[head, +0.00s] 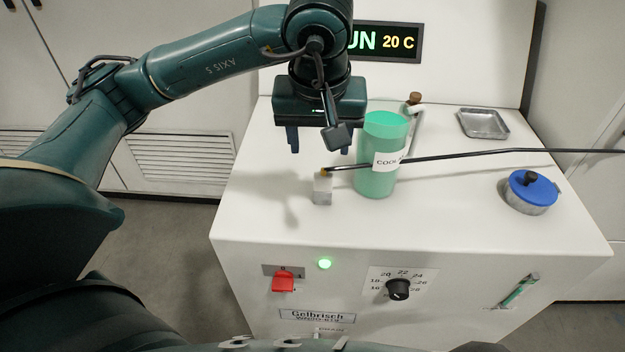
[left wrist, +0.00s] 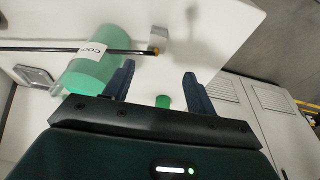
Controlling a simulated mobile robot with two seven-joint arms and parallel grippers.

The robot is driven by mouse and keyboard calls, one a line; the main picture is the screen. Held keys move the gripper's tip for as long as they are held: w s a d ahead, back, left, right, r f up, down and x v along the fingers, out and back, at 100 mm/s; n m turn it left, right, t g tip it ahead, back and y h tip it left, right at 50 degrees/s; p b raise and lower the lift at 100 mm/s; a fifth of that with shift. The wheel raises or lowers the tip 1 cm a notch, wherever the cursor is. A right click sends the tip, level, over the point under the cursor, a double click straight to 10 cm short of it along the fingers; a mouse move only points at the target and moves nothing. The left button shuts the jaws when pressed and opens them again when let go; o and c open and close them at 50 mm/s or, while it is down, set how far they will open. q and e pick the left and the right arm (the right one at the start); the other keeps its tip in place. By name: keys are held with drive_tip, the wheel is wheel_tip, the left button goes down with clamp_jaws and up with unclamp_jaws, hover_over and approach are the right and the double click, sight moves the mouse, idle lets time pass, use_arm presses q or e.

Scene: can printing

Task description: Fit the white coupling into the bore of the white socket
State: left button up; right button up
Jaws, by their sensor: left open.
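My left gripper (head: 320,143) is open and hangs above the white machine top, behind a small whitish block (head: 322,190). It holds nothing that I can make out; its spread fingers also show in the left wrist view (left wrist: 158,72). A black hose (head: 470,155) runs in from the right and its brass-coloured end (head: 326,171) lies at the top of the block. The block and hose end also show beyond the fingers in the left wrist view (left wrist: 159,35). I cannot tell which white part is the coupling and which the socket; no open bore is clear. My right gripper is out of view.
A metal tray (head: 484,124) and a blue-lidded pot (head: 530,188) are further right. The machine top's front left is clear.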

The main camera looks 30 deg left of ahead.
sight(324, 175)
use_arm(q)
drive_tip(key=x, duration=0.8)
drive_tip(key=shift+p, duration=0.4)
drive_tip(key=shift+d+p+x, duration=0.15)
drive_tip(key=shift+p+x, duration=0.25)
drive_tip(key=shift+x, duration=0.9)
drive_tip(key=shift+d+p+x, duration=0.1)
drive_tip(key=shift+p+x, duration=0.25)
drive_tip(key=shift+x, duration=1)
drive_tip(key=shift+w, duration=0.1)
drive_tip(key=shift+c, duration=0.3)
drive_tip(key=shift+r, duration=0.1)
drive_tip(key=c, duration=1.2)
